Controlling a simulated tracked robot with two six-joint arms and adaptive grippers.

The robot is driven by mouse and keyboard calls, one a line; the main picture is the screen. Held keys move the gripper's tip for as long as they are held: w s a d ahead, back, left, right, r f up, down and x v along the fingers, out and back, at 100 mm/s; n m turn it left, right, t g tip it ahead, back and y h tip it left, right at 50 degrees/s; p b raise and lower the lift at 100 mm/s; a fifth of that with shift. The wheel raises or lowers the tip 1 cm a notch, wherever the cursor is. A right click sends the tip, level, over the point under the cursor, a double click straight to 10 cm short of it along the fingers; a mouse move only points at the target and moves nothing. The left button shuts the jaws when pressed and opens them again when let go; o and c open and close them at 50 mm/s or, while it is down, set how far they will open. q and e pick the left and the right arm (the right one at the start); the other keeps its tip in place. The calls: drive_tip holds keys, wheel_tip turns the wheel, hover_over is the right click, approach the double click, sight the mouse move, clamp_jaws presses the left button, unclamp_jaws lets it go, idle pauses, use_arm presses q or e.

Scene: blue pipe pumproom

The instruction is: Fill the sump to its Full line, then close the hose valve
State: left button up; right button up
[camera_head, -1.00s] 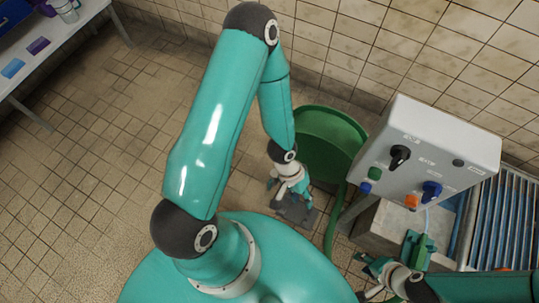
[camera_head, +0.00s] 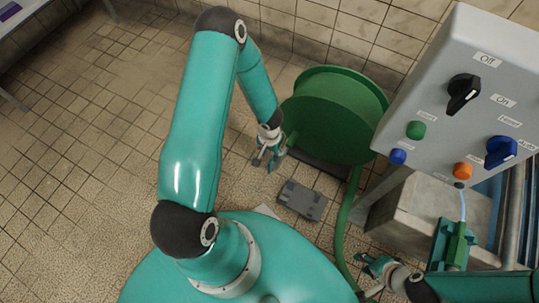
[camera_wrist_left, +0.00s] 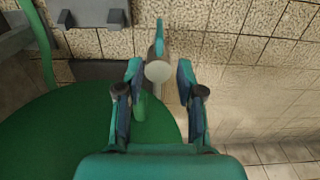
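My left gripper (camera_head: 269,157) is open in front of the green hose reel (camera_head: 340,105). In the left wrist view, a pale round-ended knob (camera_wrist_left: 158,71) stands between its spread fingers (camera_wrist_left: 158,88), by a short green shaft on the reel; I see no grip on it. A green hose (camera_head: 346,225) runs from the reel down past my right gripper (camera_head: 368,278), which is open and appears empty. A concrete block (camera_head: 425,212), possibly the sump, stands beneath the control box; its inside and any Full line are hidden. A green fitting (camera_head: 457,245), possibly the valve, is in front of it.
The grey control box (camera_head: 440,110) has a black Off/On knob (camera_head: 464,93), a blue knob (camera_head: 500,151) and coloured buttons. A pale blue strand hangs from it to the green fitting. A grey pedal-like block (camera_head: 302,199) lies on the floor.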

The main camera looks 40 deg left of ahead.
use_arm(q)
wheel_tip(320, 180, down, 14)
drive_tip(key=b, duration=0.3)
drive_tip(key=shift+b, duration=0.4)
clamp_jaws()
